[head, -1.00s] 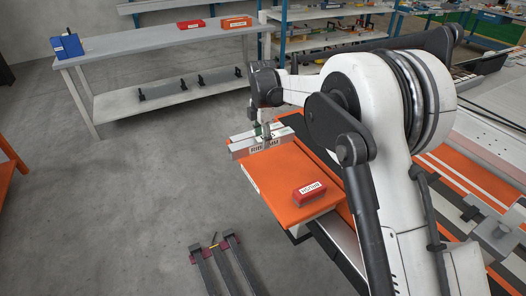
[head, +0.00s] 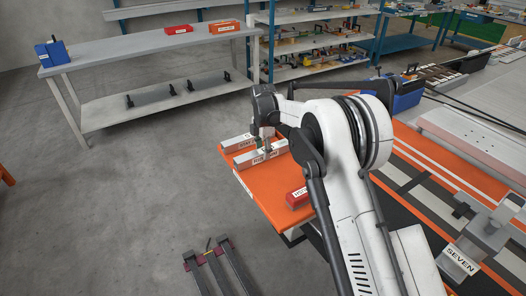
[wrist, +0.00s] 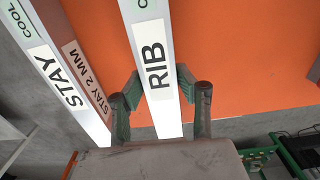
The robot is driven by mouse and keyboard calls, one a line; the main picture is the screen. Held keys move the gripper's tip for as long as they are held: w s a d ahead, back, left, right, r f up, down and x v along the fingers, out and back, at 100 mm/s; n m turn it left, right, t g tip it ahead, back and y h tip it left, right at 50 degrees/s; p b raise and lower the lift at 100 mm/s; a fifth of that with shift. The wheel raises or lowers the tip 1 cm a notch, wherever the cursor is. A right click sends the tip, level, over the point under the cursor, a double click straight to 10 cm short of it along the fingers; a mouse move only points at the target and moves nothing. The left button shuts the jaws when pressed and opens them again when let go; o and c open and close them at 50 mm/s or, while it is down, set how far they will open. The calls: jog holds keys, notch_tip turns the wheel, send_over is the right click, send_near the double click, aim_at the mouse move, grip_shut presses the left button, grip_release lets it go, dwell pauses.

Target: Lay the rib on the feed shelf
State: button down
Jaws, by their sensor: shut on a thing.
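The rib (head: 272,155) is a pale bar labelled RIB, at the far end of the orange shelf (head: 262,200) in the head view. My gripper (head: 263,147) is shut across the rib from above. In the wrist view my gripper's fingers (wrist: 158,88) press on both sides of the rib (wrist: 148,25), beside its label. A second pale bar, labelled STAY (head: 238,143), lies beside the rib along the shelf's far edge; this stay (wrist: 62,75) is left of the rib in the wrist view, apart from it. Whether the rib's underside touches the orange surface cannot be told.
A red labelled block (head: 297,198) sits on the orange shelf near my arm. Dark rails (head: 208,265) stand on the floor below. A grey bench (head: 140,62) with a blue box (head: 52,52) and red boxes is behind. The shelf's middle is clear.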

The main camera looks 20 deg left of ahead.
aim_at(263, 150)
jog(key=shift+f, duration=0.15)
jog(key=c, duration=1.2)
grip_release()
jog(key=shift+c, duration=0.2)
notch_tip(263, 150, up, 12)
jog(key=shift+r, duration=0.2)
